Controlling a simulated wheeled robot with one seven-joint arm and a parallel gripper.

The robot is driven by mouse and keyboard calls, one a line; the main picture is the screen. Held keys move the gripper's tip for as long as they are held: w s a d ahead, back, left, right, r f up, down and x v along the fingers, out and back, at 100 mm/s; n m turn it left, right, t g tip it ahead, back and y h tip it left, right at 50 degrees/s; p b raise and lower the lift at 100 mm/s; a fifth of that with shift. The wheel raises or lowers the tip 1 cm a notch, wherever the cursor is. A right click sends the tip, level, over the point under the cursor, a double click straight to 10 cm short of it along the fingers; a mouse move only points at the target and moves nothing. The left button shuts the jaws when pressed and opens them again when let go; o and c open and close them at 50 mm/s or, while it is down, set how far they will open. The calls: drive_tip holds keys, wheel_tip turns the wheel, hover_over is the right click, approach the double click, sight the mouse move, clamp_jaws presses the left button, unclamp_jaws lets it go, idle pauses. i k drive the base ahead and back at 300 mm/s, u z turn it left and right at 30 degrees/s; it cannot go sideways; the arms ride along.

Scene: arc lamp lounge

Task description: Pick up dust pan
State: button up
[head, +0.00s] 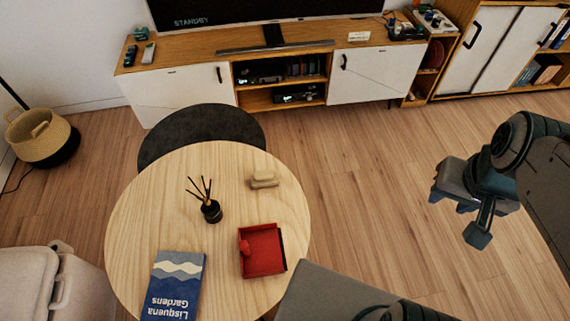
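A red dust pan (262,251) lies on the round light-wood table (145,208), near its right edge. It has a dark strip along its right side and a small red knob-like part at its left. My gripper (462,218) hangs over the wooden floor at the right, well apart from the table and the dust pan. Its two fingers look spread apart, with nothing seen between them.
On the table are a dark reed diffuser (211,211), a beige block-like object (264,180) and a blue book (173,288). A dark round seat (200,125) adjoins the table's far side. A TV cabinet (180,90) lines the wall. Floor between table and gripper is clear.

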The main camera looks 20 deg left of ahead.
sight(262, 252)
drive_tip(key=i, duration=1.05)
drive_tip(key=u, duration=4.05)
